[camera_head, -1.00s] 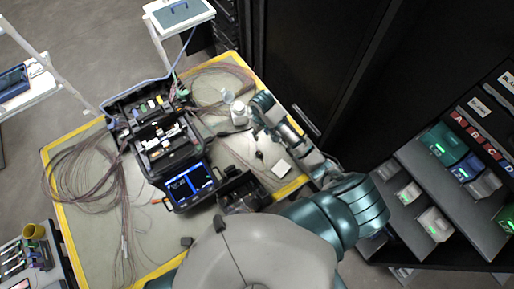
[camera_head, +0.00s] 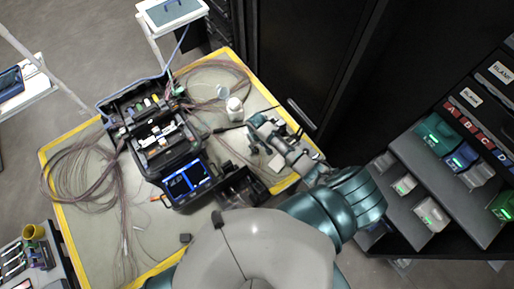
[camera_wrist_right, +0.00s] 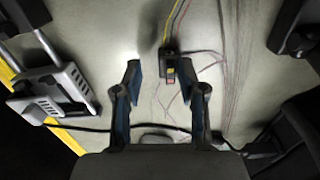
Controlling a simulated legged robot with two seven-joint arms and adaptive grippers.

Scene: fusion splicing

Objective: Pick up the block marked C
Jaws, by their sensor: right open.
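I cannot tell which block is C. My right gripper (camera_head: 260,131) is over the right part of the table, away from the rack. In the right wrist view its two fingers (camera_wrist_right: 165,80) are apart, with a small dark block (camera_wrist_right: 171,70) on colored wires showing beyond them; I cannot read a mark on it. My left gripper is not visible.
The open splicing machine (camera_head: 160,140) with its lit screen (camera_head: 187,182) stands mid-table. Cable coils (camera_head: 85,168) lie at the left. A white bottle (camera_head: 235,107) stands near my right gripper. A dark cabinet (camera_head: 310,60) stands behind.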

